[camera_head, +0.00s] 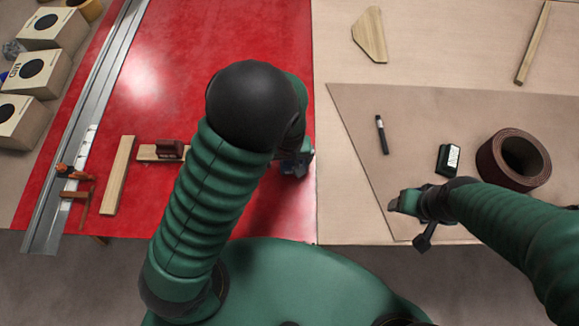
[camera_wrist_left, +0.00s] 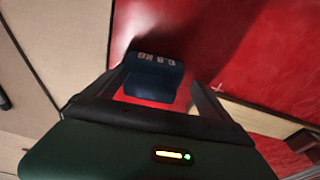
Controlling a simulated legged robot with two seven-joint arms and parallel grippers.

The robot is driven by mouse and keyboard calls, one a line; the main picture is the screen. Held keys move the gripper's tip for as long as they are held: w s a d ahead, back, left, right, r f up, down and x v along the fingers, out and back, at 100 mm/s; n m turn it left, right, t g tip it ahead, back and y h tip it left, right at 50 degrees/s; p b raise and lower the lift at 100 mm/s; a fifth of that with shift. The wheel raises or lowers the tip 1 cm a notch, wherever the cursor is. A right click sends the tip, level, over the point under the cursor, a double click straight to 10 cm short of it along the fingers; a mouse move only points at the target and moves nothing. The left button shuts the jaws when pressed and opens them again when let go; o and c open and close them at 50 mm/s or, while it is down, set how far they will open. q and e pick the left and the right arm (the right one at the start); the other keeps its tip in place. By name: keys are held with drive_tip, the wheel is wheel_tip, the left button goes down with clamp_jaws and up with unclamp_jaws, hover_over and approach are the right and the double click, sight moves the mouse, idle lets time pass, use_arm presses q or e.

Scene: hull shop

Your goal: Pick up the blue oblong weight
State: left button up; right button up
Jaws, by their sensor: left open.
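The blue oblong weight (camera_wrist_left: 153,80), with pale lettering on one face, stands on the red surface in the left wrist view. My left gripper (camera_wrist_left: 161,74) is open, with one finger on each side of the weight; I cannot tell whether either touches it. In the head view my left gripper (camera_head: 294,163) is low beside the red surface's right edge, and my forearm hides most of this spot. My right gripper (camera_head: 410,215) is over the brown mat's front edge, well away from the weight; its jaw opening is unclear.
On the brown mat (camera_head: 350,110) lie a marker (camera_head: 382,134), a black box (camera_head: 448,159) and a brown roll (camera_head: 497,165).

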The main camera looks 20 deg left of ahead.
use_arm(q)
drive_tip(key=shift+r, duration=0.1)
drive_tip(key=shift+s+d, duration=0.1)
drive_tip(key=shift+d, duration=0.25)
drive_tip(key=shift+d+r, duration=0.15)
drive_tip(key=shift+d, duration=0.7)
drive_tip(key=c, duration=0.7)
drive_tip(key=shift+a, duration=0.1)
drive_tip(key=shift+c, duration=1.4)
drive_tip(key=shift+a, duration=0.6)
drive_tip(key=c, duration=0.7)
clamp_jaws()
drive_tip(key=shift+d, duration=0.3)
use_arm(e)
drive_tip(key=shift+d, duration=0.7)
